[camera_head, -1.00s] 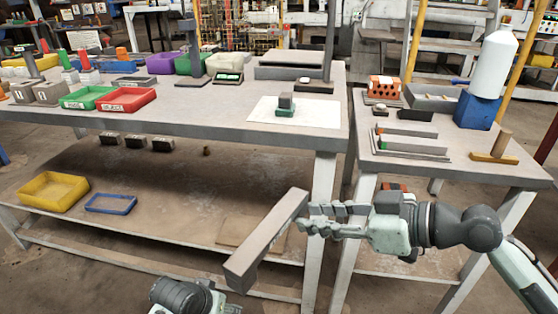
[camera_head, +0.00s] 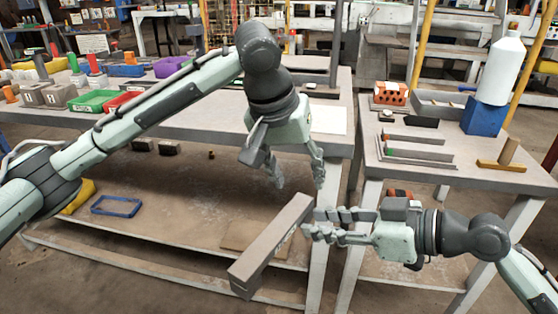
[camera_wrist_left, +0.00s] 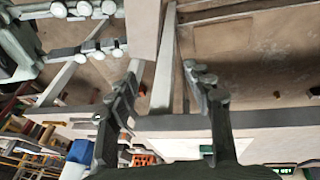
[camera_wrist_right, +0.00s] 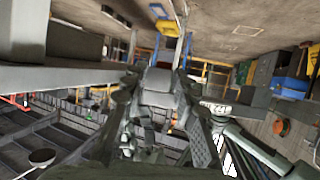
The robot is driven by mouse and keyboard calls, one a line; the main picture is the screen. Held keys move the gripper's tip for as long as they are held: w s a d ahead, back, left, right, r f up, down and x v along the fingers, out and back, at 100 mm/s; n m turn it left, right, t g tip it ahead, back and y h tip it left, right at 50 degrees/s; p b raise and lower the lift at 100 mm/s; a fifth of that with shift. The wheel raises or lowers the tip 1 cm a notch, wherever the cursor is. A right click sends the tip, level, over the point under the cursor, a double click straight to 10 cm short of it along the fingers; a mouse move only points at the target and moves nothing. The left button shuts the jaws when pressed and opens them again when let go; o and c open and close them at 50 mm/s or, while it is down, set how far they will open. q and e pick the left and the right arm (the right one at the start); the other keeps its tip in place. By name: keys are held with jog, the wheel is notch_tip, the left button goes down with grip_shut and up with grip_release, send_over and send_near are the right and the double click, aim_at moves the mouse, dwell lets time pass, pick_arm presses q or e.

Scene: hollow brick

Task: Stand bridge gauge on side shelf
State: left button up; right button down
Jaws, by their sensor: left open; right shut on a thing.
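The bridge gauge (camera_head: 272,240), which I take to be the long grey bar, is tilted in the air in front of the tables. My right gripper (camera_head: 312,225) is shut on it near its upper right end; its lower left end hangs free. My left gripper (camera_head: 296,184) is open and empty, pointing down just above that upper end, apart from it. In the left wrist view the bar (camera_wrist_left: 144,28) shows beyond the open fingers. The side table (camera_head: 470,181) at right is probably the side shelf.
On the side table are a blue block (camera_head: 483,116) with a white bottle (camera_head: 501,68), an orange perforated brick (camera_head: 389,94), grey rails (camera_head: 415,152) and a wooden piece (camera_head: 502,165). The main bench (camera_head: 215,122) has a lower shelf with a blue tray (camera_head: 116,205).

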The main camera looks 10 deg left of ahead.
aim_at(279, 228)
jog(key=shift+r, duration=0.1)
pick_arm(q)
jog(key=s+a+r+m+g+y, duration=0.2)
jog(key=s+r+m+g, duration=0.15)
jog(key=s+r, duration=0.55)
jog(key=shift+m, duration=0.25)
jog(key=f, duration=1.2)
jog(key=shift+s+d+f, duration=0.1)
jog(key=shift+s+f, duration=0.1)
jog(key=shift+s, duration=0.2)
jog(key=shift+c, duration=0.5)
grip_shut()
pick_arm(e)
jog(key=c, duration=1.1)
grip_release()
